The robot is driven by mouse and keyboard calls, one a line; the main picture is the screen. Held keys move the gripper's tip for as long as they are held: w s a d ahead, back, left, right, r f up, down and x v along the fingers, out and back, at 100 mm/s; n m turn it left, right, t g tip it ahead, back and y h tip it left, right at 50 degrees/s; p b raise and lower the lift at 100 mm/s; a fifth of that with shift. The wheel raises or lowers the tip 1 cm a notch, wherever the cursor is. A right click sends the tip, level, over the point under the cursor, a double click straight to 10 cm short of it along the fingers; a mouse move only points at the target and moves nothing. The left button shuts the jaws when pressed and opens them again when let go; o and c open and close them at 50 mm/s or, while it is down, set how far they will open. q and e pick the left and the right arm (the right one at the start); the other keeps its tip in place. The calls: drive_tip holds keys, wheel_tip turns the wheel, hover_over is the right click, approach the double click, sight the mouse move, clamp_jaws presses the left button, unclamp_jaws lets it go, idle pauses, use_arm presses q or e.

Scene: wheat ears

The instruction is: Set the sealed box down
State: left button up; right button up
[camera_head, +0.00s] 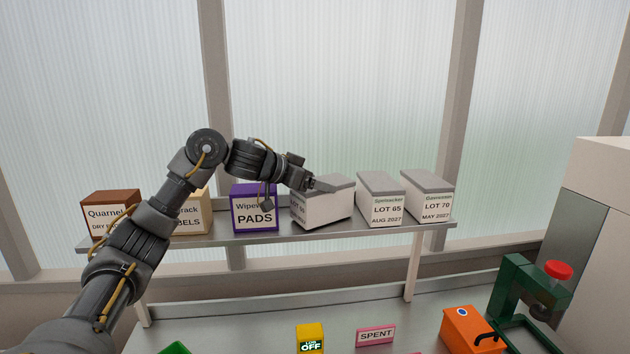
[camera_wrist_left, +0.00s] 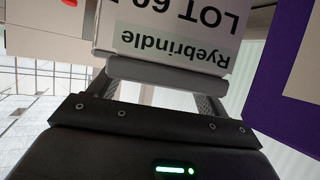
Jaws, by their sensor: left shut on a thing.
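A white box with a grey lid (camera_head: 328,208) is at the middle of the raised shelf, turned at an angle to its neighbours. My left gripper (camera_head: 316,187) reaches it from the left and is shut on it. In the left wrist view the box (camera_wrist_left: 170,30) shows upside down, its label reading "Ryebrindle" and "LOT 60", with the left gripper fingers (camera_wrist_left: 165,75) at its edge. The box is at the shelf surface; whether its full weight rests there I cannot tell. My right gripper is not in view.
The shelf (camera_head: 260,238) also holds a purple PADS box (camera_head: 255,215) close left, LOT 65 (camera_head: 380,208) and LOT 70 (camera_head: 430,208) boxes close right, and brown (camera_head: 105,210) and tan boxes further left. Below are a yellow device (camera_head: 310,337), an orange box (camera_head: 468,328) and a green press (camera_head: 515,280).

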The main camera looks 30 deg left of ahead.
use_arm(q)
drive_tip(key=o, duration=1.7)
drive_tip(key=shift+w+f, duration=0.2)
drive_tip(key=shift+f, duration=0.05)
drive_tip(key=shift+o, duration=0.2)
drive_tip(key=shift+s+r, duration=0.1)
drive_tip(key=shift+r, duration=0.1)
drive_tip(key=shift+s, duration=0.15)
drive_tip(key=b+v, duration=0.3)
drive_tip(key=v, duration=0.8)
drive_tip(key=shift+s+a+r, duration=0.2)
drive_tip(key=shift+r, duration=0.05)
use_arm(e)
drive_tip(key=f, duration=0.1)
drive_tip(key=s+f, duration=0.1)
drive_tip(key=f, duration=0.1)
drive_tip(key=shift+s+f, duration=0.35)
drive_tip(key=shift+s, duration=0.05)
use_arm(q)
drive_tip(key=shift+a+b, duration=0.1)
drive_tip(key=shift+b, duration=0.25)
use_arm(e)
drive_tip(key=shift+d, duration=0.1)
